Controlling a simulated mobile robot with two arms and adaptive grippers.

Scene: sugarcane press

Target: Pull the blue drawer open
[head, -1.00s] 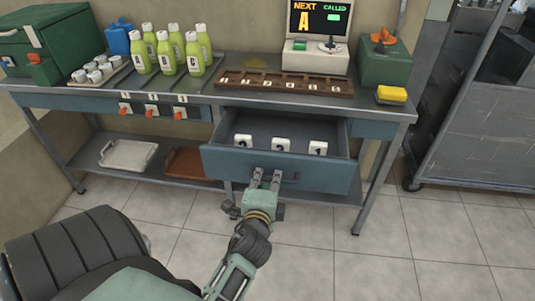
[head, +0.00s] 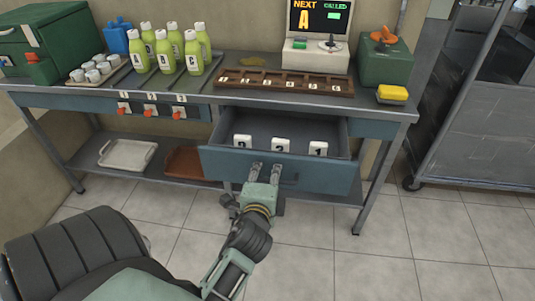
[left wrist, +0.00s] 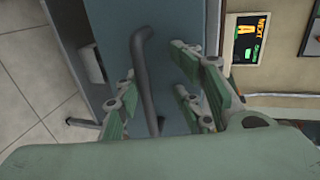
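The blue drawer (head: 225,168) under the right half of the bench is pulled out, with its inside showing. White numbered tiles (head: 318,148) lie in it. Its dark bar handle (head: 290,179) is on the front panel and also shows in the left wrist view (left wrist: 148,80). My left gripper (head: 265,170) is at the drawer front, by the handle. In the left wrist view its green fingers (left wrist: 150,95) are spread apart, with the handle bar between them and gaps visible on both sides. My right gripper is not in view.
The bench top holds green bottles (head: 171,50), cups on a tray (head: 97,72), a brown slotted rack (head: 285,82), a screen unit (head: 318,38) and a yellow sponge (head: 392,94). A dark metal cart (head: 480,130) stands at the right. The tiled floor in front is clear.

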